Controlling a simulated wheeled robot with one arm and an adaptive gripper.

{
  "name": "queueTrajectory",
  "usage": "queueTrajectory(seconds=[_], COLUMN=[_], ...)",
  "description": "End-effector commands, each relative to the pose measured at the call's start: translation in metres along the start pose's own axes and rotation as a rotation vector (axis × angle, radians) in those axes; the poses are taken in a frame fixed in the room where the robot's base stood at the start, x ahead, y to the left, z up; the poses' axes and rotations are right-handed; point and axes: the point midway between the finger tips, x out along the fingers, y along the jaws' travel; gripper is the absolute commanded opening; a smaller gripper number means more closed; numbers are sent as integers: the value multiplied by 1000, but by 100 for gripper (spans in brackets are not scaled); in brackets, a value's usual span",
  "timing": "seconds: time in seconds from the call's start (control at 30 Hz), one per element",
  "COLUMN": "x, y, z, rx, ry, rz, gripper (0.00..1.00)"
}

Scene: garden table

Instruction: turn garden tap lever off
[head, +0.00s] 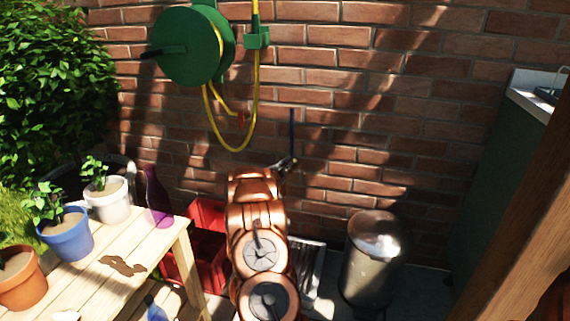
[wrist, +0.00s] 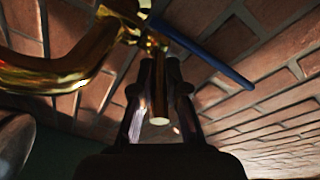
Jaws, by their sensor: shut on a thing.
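The garden tap is brass and fills the upper left of the wrist view (wrist: 60,75). Its long blue lever (wrist: 205,52) runs from the tap body down to the right, along the brick wall. In the head view the blue lever (head: 292,130) stands upright against the wall. My gripper (wrist: 160,65) is at the tap, below the lever's root. Its two dark fingers are shut around a short brass part with a pale round end. In the head view my gripper (head: 286,164) is small and mostly hidden by my copper arm, as is the tap body.
A green hose reel (head: 187,46) with a yellow hose hangs on the wall, upper left. A wooden table (head: 150,235) with potted plants and a purple bottle (head: 157,197) is at left. Red crates (head: 207,250) and a metal bin (head: 371,258) flank my arm.

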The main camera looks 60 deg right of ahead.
Motion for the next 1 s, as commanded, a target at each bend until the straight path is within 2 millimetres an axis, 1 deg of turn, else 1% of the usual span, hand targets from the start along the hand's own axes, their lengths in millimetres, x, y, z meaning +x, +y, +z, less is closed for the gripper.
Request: queueTrajectory(seconds=[0.03,0.1,0.13,0.3,0.37,0.63,0.73,0.87,1.0], x=[-2,-2,-2,-1,-1,0,-3,-12,-28], y=[-6,-5,-5,-2,-1,1,1,2,0], z=[2,2,2,1,1,0,1,2,1], rx=[0,0,0,0,0,-1,-1,-2,-1], ry=[-3,-3,-4,-2,-1,-1,-2,-4,-2], rz=[-9,-9,-8,-4,-2,1,2,3,1], gripper=[0,0,16,34,38,38,38,38,38])
